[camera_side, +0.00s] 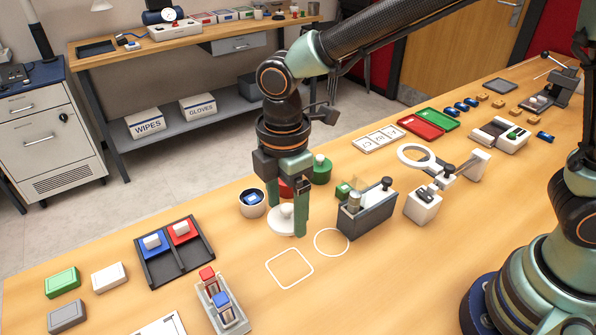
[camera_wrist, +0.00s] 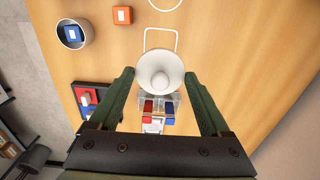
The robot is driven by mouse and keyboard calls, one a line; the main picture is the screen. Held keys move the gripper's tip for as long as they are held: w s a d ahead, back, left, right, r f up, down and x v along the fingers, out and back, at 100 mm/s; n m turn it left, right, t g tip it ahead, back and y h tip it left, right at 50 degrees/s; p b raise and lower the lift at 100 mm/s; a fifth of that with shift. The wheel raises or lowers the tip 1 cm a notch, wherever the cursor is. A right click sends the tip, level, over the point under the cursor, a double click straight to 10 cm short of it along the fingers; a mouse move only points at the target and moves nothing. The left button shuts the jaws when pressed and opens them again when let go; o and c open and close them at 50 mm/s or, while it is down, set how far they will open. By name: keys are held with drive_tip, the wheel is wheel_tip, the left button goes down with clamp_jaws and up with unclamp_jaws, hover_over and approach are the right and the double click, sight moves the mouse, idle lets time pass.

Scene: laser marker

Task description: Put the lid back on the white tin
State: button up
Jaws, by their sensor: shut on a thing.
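The white tin (camera_side: 252,204) stands open near the back edge of the table, with a blue block inside. It also shows at the upper left of the wrist view (camera_wrist: 72,34). The round white lid (camera_side: 284,222) with its knob up is between the fingers of my gripper (camera_side: 287,214). In the wrist view the lid (camera_wrist: 160,72) sits between both fingertips (camera_wrist: 160,76), so my gripper is shut on it. The lid is to the right of the tin in the side view, apart from it. Its height above the table is hard to tell.
A green lidded tin (camera_side: 320,171) and a partly hidden red object (camera_side: 285,188) stand behind my gripper. A grey box (camera_side: 367,216) is close on the right. A dark tray (camera_side: 161,271) with blocks lies to the left. White square (camera_side: 290,268) and circle outlines mark bare table in front.

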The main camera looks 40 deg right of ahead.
sight(286, 207)
wheel_tip(286, 207, up, 5)
drive_tip(key=shift+f, duration=0.1)
drive_tip(key=shift+r, duration=0.4)
drive_tip(key=shift+w+r, duration=0.15)
drive_tip(key=shift+w, duration=0.1)
drive_tip(key=w+d+f+n, duration=0.1)
drive_tip(key=w+f, duration=0.3)
drive_tip(key=w, duration=0.4)
drive_tip(key=w+d+f, duration=0.1)
drive_tip(key=w+f, duration=0.4)
drive_tip(key=w, duration=0.4)
drive_tip(key=shift+f, duration=3)
drive_tip(key=shift+f, duration=0.15)
drive_tip(key=o, duration=1.1)
